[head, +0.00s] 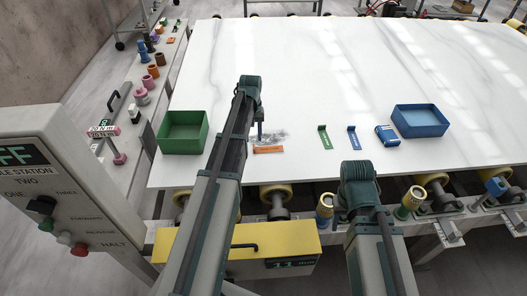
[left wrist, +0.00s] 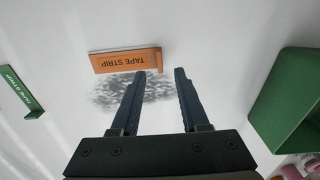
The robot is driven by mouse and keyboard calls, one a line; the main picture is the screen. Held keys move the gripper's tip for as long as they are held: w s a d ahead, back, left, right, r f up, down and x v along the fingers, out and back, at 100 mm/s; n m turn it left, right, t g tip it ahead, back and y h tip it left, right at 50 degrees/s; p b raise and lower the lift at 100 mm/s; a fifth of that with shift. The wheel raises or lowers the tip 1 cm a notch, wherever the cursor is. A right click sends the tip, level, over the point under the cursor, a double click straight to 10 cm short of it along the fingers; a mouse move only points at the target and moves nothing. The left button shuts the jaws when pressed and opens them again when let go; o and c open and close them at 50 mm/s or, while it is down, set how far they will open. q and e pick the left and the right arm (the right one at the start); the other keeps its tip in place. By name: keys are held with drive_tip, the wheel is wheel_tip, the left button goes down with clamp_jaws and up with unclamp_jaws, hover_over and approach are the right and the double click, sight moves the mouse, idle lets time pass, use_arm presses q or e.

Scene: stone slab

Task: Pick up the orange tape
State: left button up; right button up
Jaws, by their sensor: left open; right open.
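The orange tape (head: 268,150) lies on the white stone slab (head: 330,62) near its front edge, beside a grey smudge. In the left wrist view the orange tape (left wrist: 122,62) reads "TAPE STRIP" and has a raised tab at its right end. My left gripper (head: 261,143) points down just behind the tape in the head view. In the left wrist view my left gripper (left wrist: 160,72) is open and empty, its fingertips close to the tab end, with most of the tape left of the gap. My right arm shows, but its gripper is hidden.
A green bin (head: 184,133) stands left of the tape. To the right are a green strip (head: 324,138), a blue strip (head: 353,138), a blue tool (head: 387,136) and a blue bin (head: 420,122). Rollers line the front edge. The back of the slab is clear.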

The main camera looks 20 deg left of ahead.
sight(268, 148)
use_arm(q)
wheel_tip(268, 148, down, 5)
drive_tip(key=b, duration=0.4)
drive_tip(key=shift+r, duration=0.2)
drive_tip(key=shift+c, duration=0.2)
clamp_jaws()
